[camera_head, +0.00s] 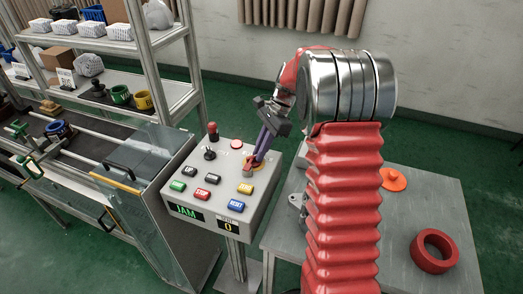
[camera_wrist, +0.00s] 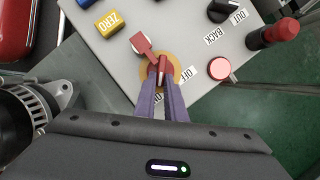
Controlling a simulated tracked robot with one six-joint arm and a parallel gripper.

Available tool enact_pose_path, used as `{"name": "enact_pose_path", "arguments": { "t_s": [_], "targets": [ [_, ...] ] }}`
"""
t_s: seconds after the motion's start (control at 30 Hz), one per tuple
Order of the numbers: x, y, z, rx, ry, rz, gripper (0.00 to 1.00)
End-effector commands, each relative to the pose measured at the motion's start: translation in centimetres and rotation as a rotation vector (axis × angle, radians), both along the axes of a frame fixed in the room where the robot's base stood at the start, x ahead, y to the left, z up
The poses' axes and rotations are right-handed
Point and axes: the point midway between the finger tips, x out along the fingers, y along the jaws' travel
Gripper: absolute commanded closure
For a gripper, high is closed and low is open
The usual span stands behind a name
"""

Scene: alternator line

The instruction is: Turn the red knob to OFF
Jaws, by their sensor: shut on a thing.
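The red knob (camera_wrist: 162,71) sits on a yellow disc (camera_wrist: 176,62) on the sloped top of the grey control box (camera_head: 215,218). My gripper (camera_head: 253,163) reaches down to the knob at the box's right side. In the wrist view, the two purple fingers of my gripper (camera_wrist: 162,80) are shut on the knob, one on each side. The OFF label (camera_wrist: 190,69) lies right of the disc. Another label below it is partly hidden by the fingers. The knob's pointing direction is hard to tell.
A red padlock-like piece (camera_wrist: 142,43) is close left of the knob. A grey table (camera_head: 393,255) with a red ring (camera_head: 434,267) stands at right.

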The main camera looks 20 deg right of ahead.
Motion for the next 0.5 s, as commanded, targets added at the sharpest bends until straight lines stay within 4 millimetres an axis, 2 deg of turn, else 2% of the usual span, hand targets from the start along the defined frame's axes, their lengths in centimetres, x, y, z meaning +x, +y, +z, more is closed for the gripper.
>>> {"name": "enact_pose_path", "arguments": {
  "t_s": [0.27, 0.5],
  "targets": [
    [0.25, 0.28, 0.02, 0.0, -0.001, 0.066, 1.0],
    [0.58, 0.53, -0.02, 0.003, 0.0, 0.211, 1.0]
  ]
}}
